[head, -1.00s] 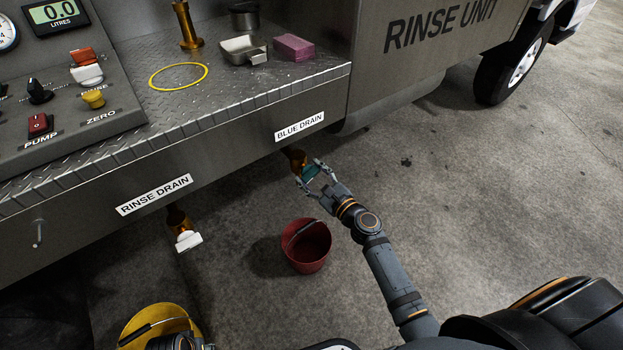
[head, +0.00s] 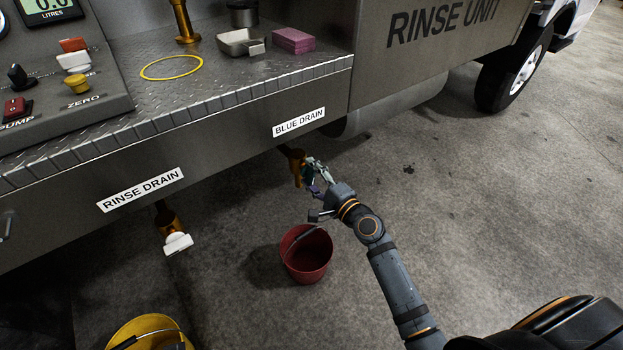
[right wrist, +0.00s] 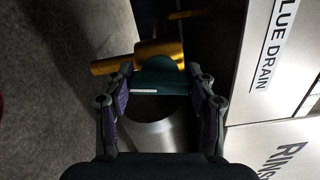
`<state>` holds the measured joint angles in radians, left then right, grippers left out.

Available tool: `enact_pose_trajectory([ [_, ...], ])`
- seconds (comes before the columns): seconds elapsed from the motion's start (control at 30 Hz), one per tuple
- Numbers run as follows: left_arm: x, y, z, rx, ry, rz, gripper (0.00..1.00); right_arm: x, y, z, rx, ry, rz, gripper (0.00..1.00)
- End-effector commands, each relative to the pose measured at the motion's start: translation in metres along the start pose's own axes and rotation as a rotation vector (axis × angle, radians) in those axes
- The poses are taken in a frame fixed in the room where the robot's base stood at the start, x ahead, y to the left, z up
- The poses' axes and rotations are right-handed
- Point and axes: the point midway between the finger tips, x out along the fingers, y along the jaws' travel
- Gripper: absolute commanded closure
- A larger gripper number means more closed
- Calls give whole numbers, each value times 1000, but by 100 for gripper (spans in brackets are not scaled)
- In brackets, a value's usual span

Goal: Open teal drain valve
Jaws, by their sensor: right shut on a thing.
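The teal drain valve handle (head: 307,174) sits on a brass valve body (head: 296,160) under the BLUE DRAIN label (head: 299,122). My right gripper (head: 314,176) is shut on the teal handle and partly hides it in the head view. In the right wrist view the teal handle (right wrist: 160,77) lies between the two purple-padded fingers, beside the brass body (right wrist: 137,62). I cannot tell the handle's exact angle. My left gripper is not in view.
A red bucket (head: 305,262) stands on the floor below the valve. A white-handled brass valve (head: 177,242) hangs under the RINSE DRAIN label (head: 140,190), with a yellow bucket (head: 147,328) below left. The metal deck edge (head: 190,122) overhangs the valves. Open floor lies right.

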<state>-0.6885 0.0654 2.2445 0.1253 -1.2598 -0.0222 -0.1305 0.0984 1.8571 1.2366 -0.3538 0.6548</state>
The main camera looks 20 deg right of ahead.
Motion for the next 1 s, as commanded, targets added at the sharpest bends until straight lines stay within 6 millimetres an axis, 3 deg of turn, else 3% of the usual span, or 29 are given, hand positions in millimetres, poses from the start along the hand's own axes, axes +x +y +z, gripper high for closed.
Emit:
enact_pose_trajectory([
  [0.4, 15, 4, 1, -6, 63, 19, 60, 0, 2, 0, -185, -1, 3, 76],
  [0.97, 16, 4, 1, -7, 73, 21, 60, 0, 2, 0, -215, -1, 4, 76],
  [1.0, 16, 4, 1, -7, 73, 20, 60, 0, 2, 0, -215, -1, 4, 42],
])
